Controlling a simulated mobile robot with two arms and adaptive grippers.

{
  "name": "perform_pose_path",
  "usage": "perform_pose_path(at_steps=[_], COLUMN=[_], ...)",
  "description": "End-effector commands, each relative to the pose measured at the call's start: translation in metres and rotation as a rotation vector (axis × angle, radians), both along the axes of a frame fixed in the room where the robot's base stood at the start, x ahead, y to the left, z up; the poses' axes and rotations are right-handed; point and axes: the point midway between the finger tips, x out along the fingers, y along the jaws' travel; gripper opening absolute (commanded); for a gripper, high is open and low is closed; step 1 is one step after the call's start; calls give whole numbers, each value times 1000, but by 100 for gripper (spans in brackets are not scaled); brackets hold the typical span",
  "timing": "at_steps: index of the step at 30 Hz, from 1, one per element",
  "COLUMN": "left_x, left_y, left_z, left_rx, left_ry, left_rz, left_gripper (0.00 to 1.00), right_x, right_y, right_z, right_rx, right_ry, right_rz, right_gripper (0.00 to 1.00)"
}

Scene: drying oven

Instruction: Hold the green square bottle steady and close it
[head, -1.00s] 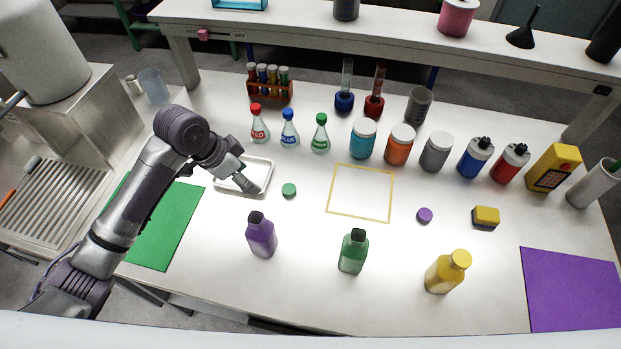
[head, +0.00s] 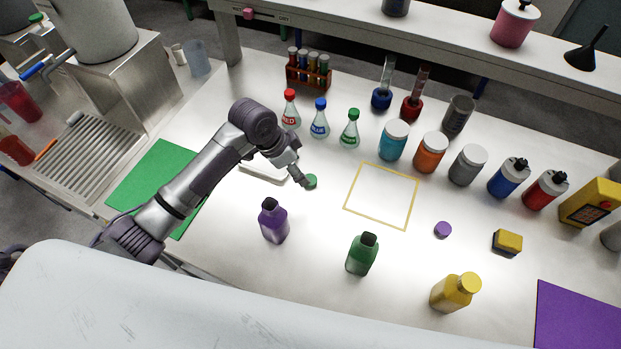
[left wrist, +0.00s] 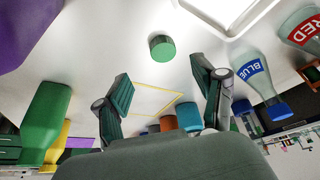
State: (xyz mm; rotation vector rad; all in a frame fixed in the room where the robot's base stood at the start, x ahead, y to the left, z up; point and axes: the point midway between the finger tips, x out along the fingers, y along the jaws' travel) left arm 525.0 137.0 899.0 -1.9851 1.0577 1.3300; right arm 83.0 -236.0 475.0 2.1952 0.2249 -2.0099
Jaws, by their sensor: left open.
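The green square bottle (head: 361,256) stands upright on the table at the front middle, its top dark and uncapped. A round green cap (head: 311,181) lies on the table behind and left of it. My left gripper (head: 303,183) hangs low beside the cap. In the left wrist view the open left gripper (left wrist: 161,76) is empty, with the green cap (left wrist: 162,48) just beyond the gap between its fingers, apart from them. The green bottle (left wrist: 45,118) also shows there at the left. My right gripper is in no view.
A purple bottle (head: 273,221) stands near the left arm, and a yellow bottle (head: 456,292) stands right of the green one. A purple cap (head: 443,230) and a yellow block (head: 507,242) lie to the right. Flasks and jars line the back. The yellow-outlined square (head: 382,195) is empty.

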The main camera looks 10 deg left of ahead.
Motion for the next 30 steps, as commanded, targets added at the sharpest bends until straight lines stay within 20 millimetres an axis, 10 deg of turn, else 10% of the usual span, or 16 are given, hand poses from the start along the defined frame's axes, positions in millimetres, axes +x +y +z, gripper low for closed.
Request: perform_pose_path(at_steps=[30], left_x=[20], left_y=[-22], left_z=[-68], left_rx=[1], left_ry=[1], left_rz=[0], left_gripper=[69], right_x=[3], right_y=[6], right_z=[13], right_rx=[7], right_ry=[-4], right_rz=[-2], right_gripper=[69])
